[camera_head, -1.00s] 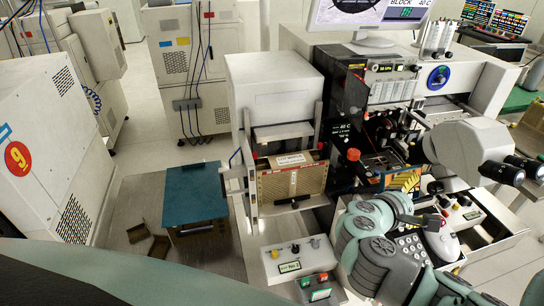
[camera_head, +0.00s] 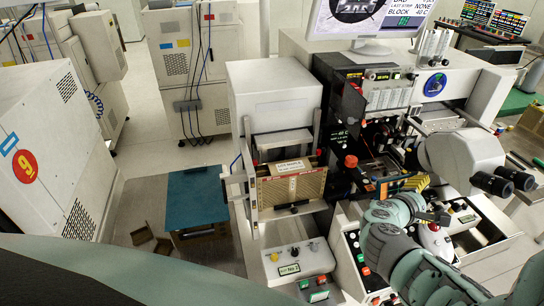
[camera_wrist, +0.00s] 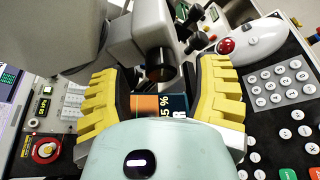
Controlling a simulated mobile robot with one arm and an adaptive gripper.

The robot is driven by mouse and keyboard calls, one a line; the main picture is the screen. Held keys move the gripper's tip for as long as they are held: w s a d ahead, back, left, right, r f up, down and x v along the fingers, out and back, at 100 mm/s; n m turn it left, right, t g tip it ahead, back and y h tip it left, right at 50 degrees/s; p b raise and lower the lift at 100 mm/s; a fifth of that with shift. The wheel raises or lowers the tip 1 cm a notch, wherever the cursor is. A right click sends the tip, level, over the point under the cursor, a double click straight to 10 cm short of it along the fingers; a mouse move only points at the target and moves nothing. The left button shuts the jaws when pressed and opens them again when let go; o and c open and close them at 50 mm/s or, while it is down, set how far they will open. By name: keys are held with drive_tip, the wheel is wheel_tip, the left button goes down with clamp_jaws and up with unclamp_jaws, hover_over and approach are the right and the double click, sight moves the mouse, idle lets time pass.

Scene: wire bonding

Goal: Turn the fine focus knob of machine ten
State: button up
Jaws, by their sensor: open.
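The microscope (camera_head: 462,158) of the machine in front of me is a pale housing with two black eyepieces at the right of the head view. In the wrist view a grey microscope part (camera_wrist: 152,25) hangs above my gripper (camera_wrist: 160,95). A short dark cylinder (camera_wrist: 161,68) with a brownish end sticks out below it, near the gap between my fingers; I cannot tell whether it is the fine focus knob. My gripper is open, its yellow ridged fingers apart and apparently empty. In the head view my arm partly hides the gripper (camera_head: 408,188).
A keypad panel (camera_wrist: 283,88) and a pale mouse-shaped device (camera_wrist: 250,40) with a red button lie on the right in the wrist view.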

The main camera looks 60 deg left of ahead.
drive_tip(key=shift+w+f, duration=0.1)
drive_tip(key=shift+w, duration=0.2)
drive_tip(key=shift+f, duration=0.1)
clamp_jaws()
idle(0.6)
